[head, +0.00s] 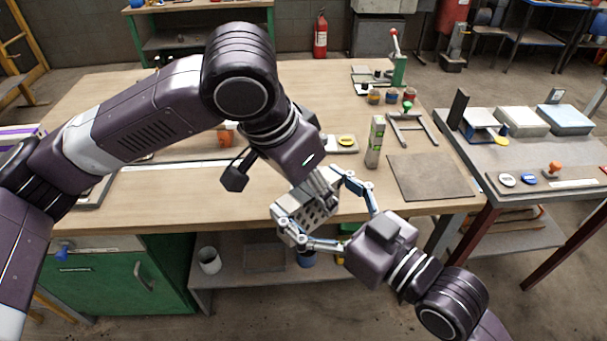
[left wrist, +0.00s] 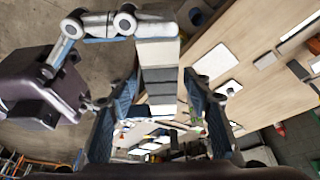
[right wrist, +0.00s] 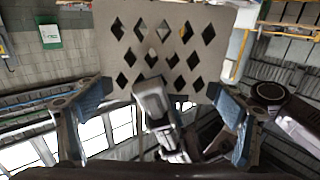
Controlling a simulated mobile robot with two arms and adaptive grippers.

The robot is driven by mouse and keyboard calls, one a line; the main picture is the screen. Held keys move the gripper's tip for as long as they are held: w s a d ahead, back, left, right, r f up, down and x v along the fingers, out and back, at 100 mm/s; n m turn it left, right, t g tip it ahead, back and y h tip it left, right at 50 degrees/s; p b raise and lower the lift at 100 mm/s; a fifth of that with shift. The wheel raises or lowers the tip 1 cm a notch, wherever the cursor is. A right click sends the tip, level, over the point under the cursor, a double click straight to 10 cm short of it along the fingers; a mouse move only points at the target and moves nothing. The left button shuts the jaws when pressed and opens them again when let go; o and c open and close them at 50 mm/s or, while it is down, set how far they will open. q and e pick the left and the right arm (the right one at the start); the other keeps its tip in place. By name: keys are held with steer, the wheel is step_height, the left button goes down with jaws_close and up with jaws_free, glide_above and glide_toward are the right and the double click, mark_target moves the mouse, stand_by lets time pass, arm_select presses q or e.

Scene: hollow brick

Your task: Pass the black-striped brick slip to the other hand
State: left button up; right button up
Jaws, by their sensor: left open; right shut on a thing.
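The brick slip (head: 312,212) is a pale grey block pierced with diamond-shaped holes, held out in front of the table's front edge. In the left wrist view its banded side (left wrist: 158,62) shows light and dark grey stripes. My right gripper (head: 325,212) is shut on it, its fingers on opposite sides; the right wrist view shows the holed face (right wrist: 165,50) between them. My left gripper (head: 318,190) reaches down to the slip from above. It is open, its two fingers (left wrist: 160,85) standing on either side of the striped end. Whether they touch it I cannot tell.
The wooden table (head: 180,190) lies behind the grippers. On it are a tall carton (head: 375,142), a dark mat (head: 431,176), a tray with a yellow item (head: 346,141) and a metal frame (head: 412,130). A grey side table (head: 540,155) stands at right.

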arm_select(q)
steer(key=shift+x, duration=2.7)
steer(key=shift+c, duration=0.5)
jaws_close()
arm_select(e)
steer(key=o, duration=1.2)
steer(key=shift+o, duration=0.2)
